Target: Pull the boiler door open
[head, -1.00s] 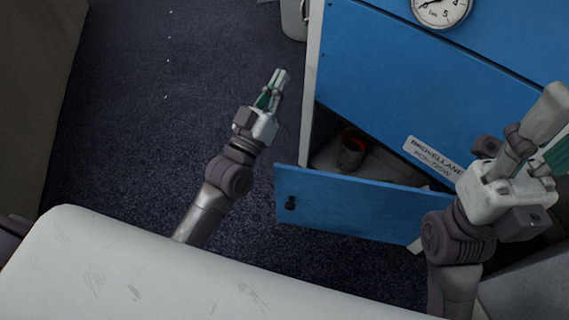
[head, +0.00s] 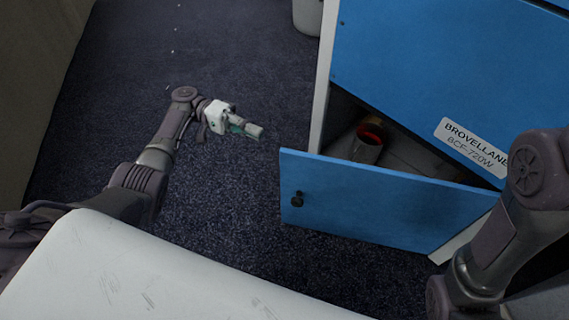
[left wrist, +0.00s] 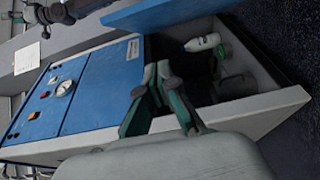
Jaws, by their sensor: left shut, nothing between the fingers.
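The blue boiler (head: 430,70) stands at the right in the head view, with a label reading BROVELLANE BCF-720W. Its lower door (head: 385,208) is swung outward, with a dark knob near its free left edge. The door also shows at the top of the left wrist view (left wrist: 165,10). My left gripper (head: 254,131) is shut and empty, a little left of the door's free edge and not touching it. In the left wrist view its fingers (left wrist: 155,76) appear in front of the open compartment. My right arm shows at the right edge, but its gripper is out of sight.
A dark cylinder with a red rim (head: 368,142) stands inside the compartment. A white bottle (left wrist: 203,43) shows there in the left wrist view. A pale bin (head: 307,15) stands at the back. Dark carpet left of the boiler is clear.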

